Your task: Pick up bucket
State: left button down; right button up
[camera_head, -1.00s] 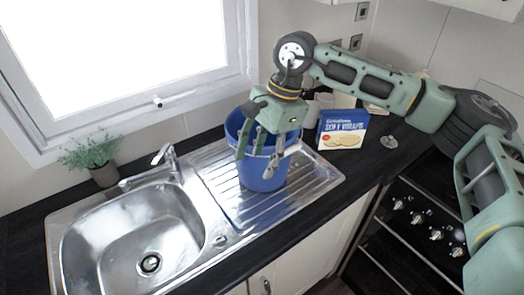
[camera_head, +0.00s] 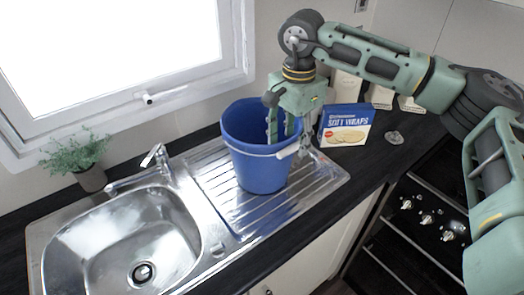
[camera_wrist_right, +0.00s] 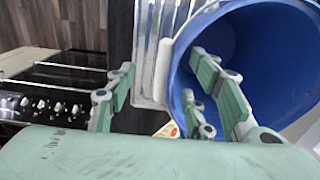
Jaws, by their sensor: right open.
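The blue bucket (camera_head: 258,172) stands upright on the ribbed steel drainer (camera_head: 222,205) beside the sink bowl. Its pale handle grip (camera_head: 288,152) hangs at the right side of the rim. My right gripper (camera_head: 287,132) points down at the bucket's right rim and is open. In the right wrist view the bucket (camera_wrist_right: 275,60) fills the right side. There my right gripper (camera_wrist_right: 165,85) straddles the rim, with fingers inside the bucket and fingers outside, beside the handle grip (camera_wrist_right: 163,66). I cannot tell whether any finger touches it. My left gripper is not in view.
A blue and white wraps box (camera_head: 346,126) stands right of the bucket, with pale containers (camera_head: 382,97) behind. The faucet (camera_head: 155,157) and a potted plant (camera_head: 88,165) are at left. The stove (camera_head: 428,215) is at lower right. The sink bowl (camera_head: 120,235) is empty.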

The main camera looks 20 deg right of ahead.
aim_at(289, 156)
jog(key=shift+w+f+p, duration=0.2)
jog(key=shift+f+p, duration=0.05)
jog(key=shift+f, duration=0.25)
jog(key=shift+w+f+p, duration=0.15)
jog(key=shift+f+p, duration=0.05)
jog(key=shift+f, duration=0.3)
jog(key=f, duration=0.1)
jog(key=f+p, duration=0.2)
jog(key=f, duration=0.1)
jog(key=shift+w+f, duration=0.1)
jog(key=shift+w, duration=0.15)
jog(key=shift+w+f, duration=0.1)
jog(key=shift+f, duration=0.2)
jog(key=c, duration=0.5)
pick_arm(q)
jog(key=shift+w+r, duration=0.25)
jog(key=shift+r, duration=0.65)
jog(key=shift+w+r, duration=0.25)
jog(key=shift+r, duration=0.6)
pick_arm(e)
grip_shut()
